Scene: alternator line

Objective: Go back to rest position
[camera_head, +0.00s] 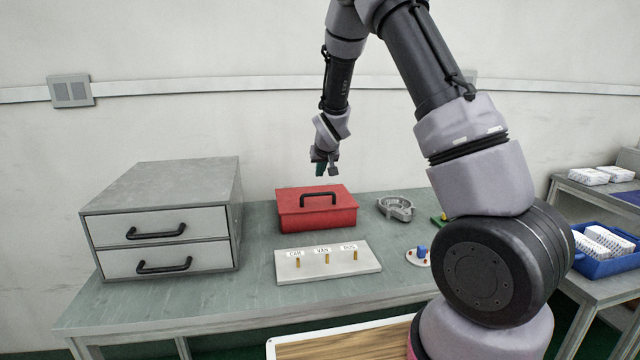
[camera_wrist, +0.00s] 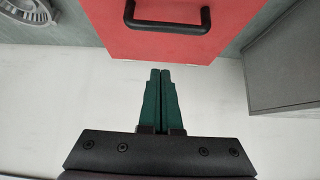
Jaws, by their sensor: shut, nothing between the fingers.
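My gripper (camera_head: 325,170) hangs above the back of the workbench, over the red box, and its fingers point down. In the wrist view its two green fingers (camera_wrist: 161,72) are pressed together with nothing between them. The red box (camera_head: 317,217) with a black handle stands shut on the bench below the gripper. It also shows at the top of the wrist view (camera_wrist: 160,42), apart from the fingertips.
A grey drawer cabinet (camera_head: 165,218), both drawers shut, stands at left. A white board (camera_head: 328,263) with labelled brass pegs lies in front of the red box. A grey metal housing (camera_head: 396,207) lies to its right. A blue crate (camera_head: 604,262) stands on the right-hand table.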

